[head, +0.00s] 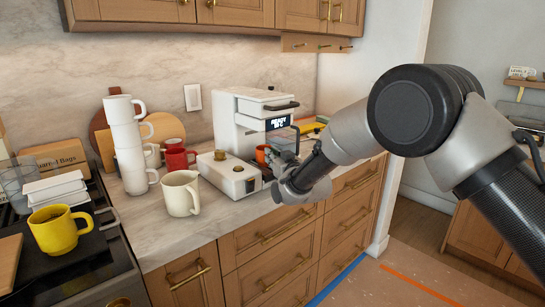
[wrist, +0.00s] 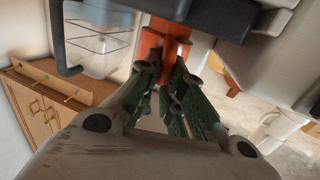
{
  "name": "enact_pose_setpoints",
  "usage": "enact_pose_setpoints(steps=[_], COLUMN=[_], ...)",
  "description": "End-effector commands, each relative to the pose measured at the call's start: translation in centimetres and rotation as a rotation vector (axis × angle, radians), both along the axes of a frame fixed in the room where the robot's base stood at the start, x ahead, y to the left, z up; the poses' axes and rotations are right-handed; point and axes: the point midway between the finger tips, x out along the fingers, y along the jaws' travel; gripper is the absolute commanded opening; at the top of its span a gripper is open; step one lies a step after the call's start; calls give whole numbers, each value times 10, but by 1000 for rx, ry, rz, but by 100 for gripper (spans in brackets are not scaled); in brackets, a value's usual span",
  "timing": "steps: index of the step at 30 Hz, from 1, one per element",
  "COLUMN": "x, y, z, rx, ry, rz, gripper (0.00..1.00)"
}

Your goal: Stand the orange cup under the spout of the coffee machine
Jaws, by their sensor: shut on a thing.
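The orange cup (head: 262,154) is at the front of the white coffee machine (head: 238,118), below its lit display, partly hidden by the machine and my gripper. My gripper (head: 283,166) reaches in from the right and is shut on the cup. In the wrist view, the green-padded fingers of my gripper (wrist: 168,75) close on the orange cup (wrist: 166,45), whose far part is hidden. A dark part of the machine (wrist: 215,14) hangs close above the cup there. The spout itself is not clear, so I cannot tell whether the cup is right under it or rests on anything.
A low white box with a knob (head: 229,174) stands left of my gripper. Red mugs (head: 176,157), a cream mug (head: 180,194) and a tall stack of white mugs (head: 128,145) stand further left. A yellow mug (head: 56,230) stands at the far left. The counter's front edge (head: 215,222) is bare.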

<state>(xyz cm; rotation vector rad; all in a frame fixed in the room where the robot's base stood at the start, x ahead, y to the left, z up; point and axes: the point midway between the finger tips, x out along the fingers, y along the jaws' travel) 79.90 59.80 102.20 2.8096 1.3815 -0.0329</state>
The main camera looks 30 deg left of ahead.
Motion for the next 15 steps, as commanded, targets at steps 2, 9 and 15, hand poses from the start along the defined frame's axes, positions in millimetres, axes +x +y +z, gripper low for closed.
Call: enact_pose_setpoints(steps=[2, 9, 15], x=[0, 0, 0], y=[0, 0, 0], z=[-1, -2, -2], rx=[1, -1, -1], ry=[-1, 1, 1], rz=[0, 0, 0], gripper=[0, 0, 35])
